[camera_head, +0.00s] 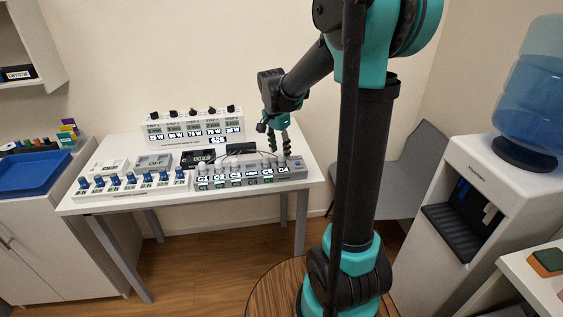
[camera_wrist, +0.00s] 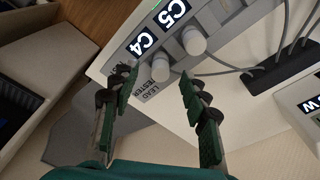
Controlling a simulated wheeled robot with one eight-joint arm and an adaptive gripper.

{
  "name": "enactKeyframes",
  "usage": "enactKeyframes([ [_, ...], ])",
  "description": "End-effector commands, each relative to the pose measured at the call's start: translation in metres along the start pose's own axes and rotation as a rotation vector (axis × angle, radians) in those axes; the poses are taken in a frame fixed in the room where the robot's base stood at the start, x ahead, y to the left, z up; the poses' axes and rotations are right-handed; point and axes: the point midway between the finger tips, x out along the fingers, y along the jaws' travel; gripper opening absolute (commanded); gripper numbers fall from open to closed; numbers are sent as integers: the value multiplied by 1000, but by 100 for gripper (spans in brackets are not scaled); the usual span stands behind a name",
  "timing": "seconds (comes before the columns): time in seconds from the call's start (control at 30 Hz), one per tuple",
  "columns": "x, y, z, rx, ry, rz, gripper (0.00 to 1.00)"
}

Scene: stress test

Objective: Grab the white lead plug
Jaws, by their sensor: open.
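A whitish cylindrical plug (camera_wrist: 160,69) stands on the grey lead tester (camera_head: 236,181) beside the C4 label. A second pale plug (camera_wrist: 193,41) stands beside the C5 label, and a grey cable runs from near it. My gripper (camera_wrist: 159,77) is open and empty, its two dark green fingers apart. In the wrist view the C4 plug lies between the fingertips; I cannot tell whether either finger touches it. In the head view my gripper (camera_head: 280,147) points down over the right end of the tester, and the plugs there are too small to tell apart.
A black cable block (camera_wrist: 284,72) lies behind the tester. A white panel with dark knobs (camera_head: 194,130) stands at the table's back. A strip with blue switches (camera_head: 130,184) lies on the left. Bare white table (camera_head: 307,170) shows right of the tester.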

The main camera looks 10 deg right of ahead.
Motion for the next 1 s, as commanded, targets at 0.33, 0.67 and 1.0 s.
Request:
enactKeyframes([
  [0.33,39,-1,-4,-1,0,0,45],
  [0.67,40,-1,-4,-1,0,0,33],
  [1.0,40,-1,-4,-1,0,0,0],
])
